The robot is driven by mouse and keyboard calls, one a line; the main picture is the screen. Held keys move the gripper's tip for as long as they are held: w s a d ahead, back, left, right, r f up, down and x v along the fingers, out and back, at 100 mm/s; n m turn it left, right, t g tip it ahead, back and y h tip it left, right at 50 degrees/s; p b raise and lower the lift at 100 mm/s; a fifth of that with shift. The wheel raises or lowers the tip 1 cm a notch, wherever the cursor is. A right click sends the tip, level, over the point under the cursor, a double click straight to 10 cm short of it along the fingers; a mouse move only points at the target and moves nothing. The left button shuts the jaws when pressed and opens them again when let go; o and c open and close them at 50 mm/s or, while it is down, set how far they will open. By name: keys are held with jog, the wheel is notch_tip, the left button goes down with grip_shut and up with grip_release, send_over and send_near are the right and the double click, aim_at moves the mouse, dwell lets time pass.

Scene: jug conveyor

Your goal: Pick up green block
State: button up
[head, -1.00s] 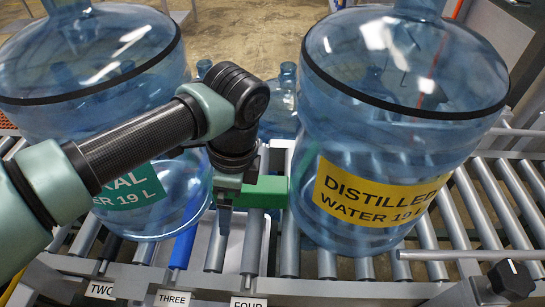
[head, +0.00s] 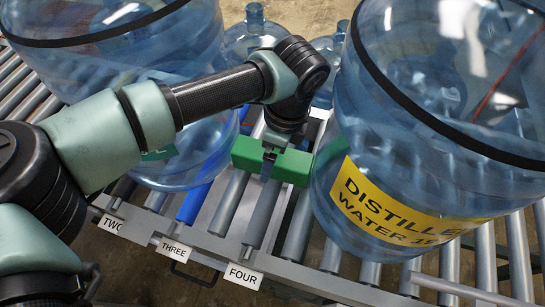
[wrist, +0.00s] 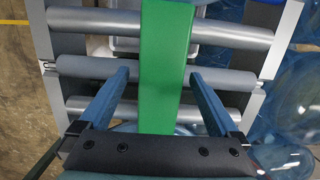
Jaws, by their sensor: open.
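The green block (head: 290,166) lies across the conveyor rollers between the two large water jugs in the head view. In the wrist view the green block (wrist: 165,65) is a long bar running between my fingers. My gripper (wrist: 158,75) is open, with one blue-grey finger on each side of the block and a visible gap on both sides. In the head view my gripper (head: 270,160) is over the block, and the wrist hides part of it.
A jug labelled distilled water (head: 420,120) stands close on the right, and another large jug (head: 110,60) stands on the left. Smaller jugs (head: 255,35) are behind. Metal rollers (head: 228,203) run beneath, with labels TWO, THREE and FOUR (head: 243,276) on the front rail.

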jog(key=shift+a+f, duration=0.1)
jog(key=shift+f, duration=0.6)
jog(key=shift+w+r, duration=0.1)
grip_shut()
